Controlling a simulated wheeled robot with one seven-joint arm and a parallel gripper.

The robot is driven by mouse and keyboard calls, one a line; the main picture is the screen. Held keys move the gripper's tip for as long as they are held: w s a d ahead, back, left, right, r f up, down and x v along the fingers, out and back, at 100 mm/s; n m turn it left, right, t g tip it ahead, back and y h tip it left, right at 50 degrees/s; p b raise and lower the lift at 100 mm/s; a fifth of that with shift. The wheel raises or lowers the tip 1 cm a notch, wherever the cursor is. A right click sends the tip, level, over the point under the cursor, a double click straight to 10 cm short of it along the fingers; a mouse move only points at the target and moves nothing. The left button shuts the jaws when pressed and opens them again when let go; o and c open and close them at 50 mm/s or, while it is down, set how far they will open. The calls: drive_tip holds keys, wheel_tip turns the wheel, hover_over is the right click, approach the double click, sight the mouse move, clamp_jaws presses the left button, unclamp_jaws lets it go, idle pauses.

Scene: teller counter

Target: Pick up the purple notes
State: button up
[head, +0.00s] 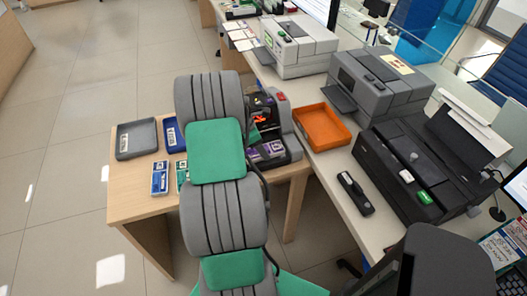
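Purple notes (275,147) lie small at the front of a dark grey note machine (292,138) on the wooden side table. They sit low in the machine's front, right of my arm, and part of them may be hidden by it. My grey and green arm rises through the middle of the picture and covers much of the table. My gripper cannot be made out behind the arm, so its fingers and any hold are hidden.
Blue notes (160,178) and green notes (182,175) lie on the wooden table (132,196). A grey tray (136,140) and a blue tray (171,136) stand behind them. An orange tray (322,127), a black stapler-like device (355,193) and grey and black machines crowd the right counter.

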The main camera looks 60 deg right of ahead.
drive_tip(key=shift+s+d+f, duration=0.15)
drive_tip(key=shift+d+f, duration=0.05)
drive_tip(key=shift+f, duration=0.3)
drive_tip(key=shift+c, duration=0.4)
drive_tip(key=c, duration=1.3)
drive_tip(key=shift+r, duration=0.15)
